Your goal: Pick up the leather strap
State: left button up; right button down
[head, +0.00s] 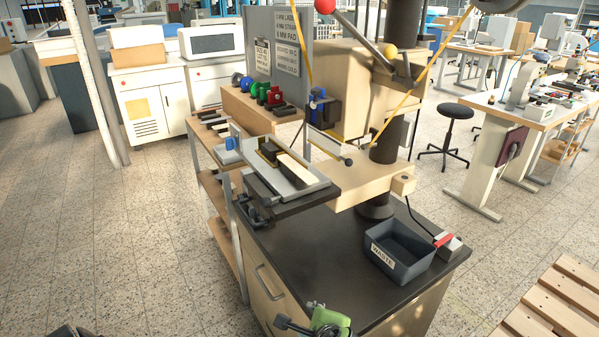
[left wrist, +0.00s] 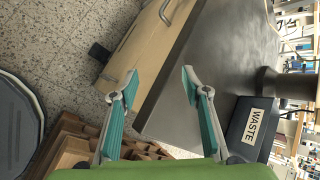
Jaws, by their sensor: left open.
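I cannot pick out the leather strap for certain. Several small dark flat pieces (head: 213,121) lie on the top tier of the side rack, too small to identify. The stamping press's bed (head: 318,181) carries a dark block with a gold-coloured part and a pale strip beside it. My left gripper (head: 283,323), green with grey fingers, is low at the bottom of the head view, by the cabinet's front edge. In the left wrist view its fingers (left wrist: 160,80) are spread, with nothing between them but the counter edge beyond. My right gripper is not in view.
A grey WASTE bin (head: 402,246) stands on the dark countertop (head: 310,250), also seen in the left wrist view (left wrist: 250,128). The cabinet has a front handle (head: 270,283). A wooden pallet (head: 560,300) lies at lower right. The floor at left is clear.

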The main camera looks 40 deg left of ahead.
pick_arm(q)
jog(key=w+r+m, duration=0.1)
jog(key=w+r+y, duration=0.1)
jog(key=w+r, duration=0.1)
jog(key=w+r+m+y, duration=0.1)
jog(key=r, duration=0.1)
jog(key=shift+w+a+m+t, duration=0.15)
jog(key=shift+a+m+t, duration=0.15)
jog(key=shift+t, duration=0.1)
jog(key=w+r+m+y, duration=0.3)
jog(key=w+r, duration=0.1)
jog(key=r, duration=0.4)
jog(key=m+t+y, duration=0.1)
jog(key=m+y, duration=0.2)
jog(key=y, duration=0.2)
send_near(312, 180)
jog(key=shift+m, duration=0.3)
jog(key=x, duration=0.4)
jog(key=shift+s+a, duration=0.2)
jog(key=shift+a, duration=0.05)
jog(key=shift+w+p+x, duration=0.1)
jog(key=shift+p+x, duration=0.2)
jog(key=shift+x, duration=1.15)
jog(key=shift+w+p+x, duration=0.15)
jog(key=shift+p+x, duration=0.15)
jog(key=shift+x, duration=1.15)
jog(key=shift+d+f, duration=0.15)
jog(key=c, duration=0.9)
